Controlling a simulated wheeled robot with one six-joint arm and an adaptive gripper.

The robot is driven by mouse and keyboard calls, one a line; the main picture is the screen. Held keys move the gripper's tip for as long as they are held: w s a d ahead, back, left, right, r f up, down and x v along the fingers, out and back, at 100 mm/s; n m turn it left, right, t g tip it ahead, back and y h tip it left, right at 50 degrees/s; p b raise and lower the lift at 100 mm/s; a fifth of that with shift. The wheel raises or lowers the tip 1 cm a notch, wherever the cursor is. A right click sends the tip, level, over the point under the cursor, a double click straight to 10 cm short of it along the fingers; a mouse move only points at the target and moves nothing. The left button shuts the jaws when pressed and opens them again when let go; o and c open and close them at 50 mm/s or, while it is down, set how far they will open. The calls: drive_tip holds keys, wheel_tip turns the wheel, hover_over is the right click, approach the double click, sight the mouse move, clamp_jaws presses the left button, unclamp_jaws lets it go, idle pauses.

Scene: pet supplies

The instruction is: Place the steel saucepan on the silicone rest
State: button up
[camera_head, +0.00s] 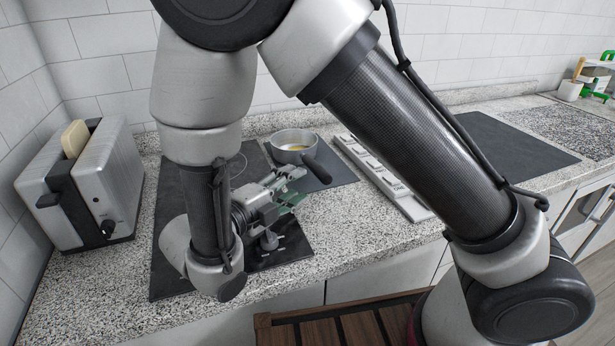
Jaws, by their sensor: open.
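The steel saucepan (293,149) stands upright at the back of the counter, with something yellowish inside and its black handle (317,170) pointing toward the front right. It appears to sit on the dark grey square mat, which looks like the silicone rest (342,173); whether its whole base is on the mat is hard to tell. My gripper (297,188) is open and empty, in front of the pan and just left of the handle's end. The gap between fingers and handle cannot be judged exactly.
A black cooktop (172,262) lies under my arm. A steel toaster (95,190) with bread stands at the left. A pale compartmented tray (375,175) lies right of the mat. A dark board (500,143) and a white pot (569,90) are farther right.

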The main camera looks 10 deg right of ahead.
drive_tip(key=shift+v, duration=1.75)
drive_tip(key=d+r+m+g+y, duration=0.2)
drive_tip(key=d+r+m+g, duration=0.25)
drive_tip(key=d+m, duration=0.55)
drive_tip(key=d+r+m+g+y, duration=0.1)
drive_tip(key=d+r+m+g, duration=0.4)
drive_tip(key=d+m, duration=0.5)
drive_tip(key=s+d+r+m+t+y, duration=0.1)
drive_tip(key=s+d+m+y, duration=0.4)
drive_tip(key=m, duration=0.7)
drive_tip(key=s+d+r+m+t+y, duration=0.2)
drive_tip(key=s+d+r+m+y, duration=0.2)
drive_tip(key=d+m, duration=0.4)
drive_tip(key=s+m+y, duration=0.1)
drive_tip(key=s+m, duration=0.1)
drive_tip(key=m, duration=0.3)
drive_tip(key=shift+r, duration=0.2)
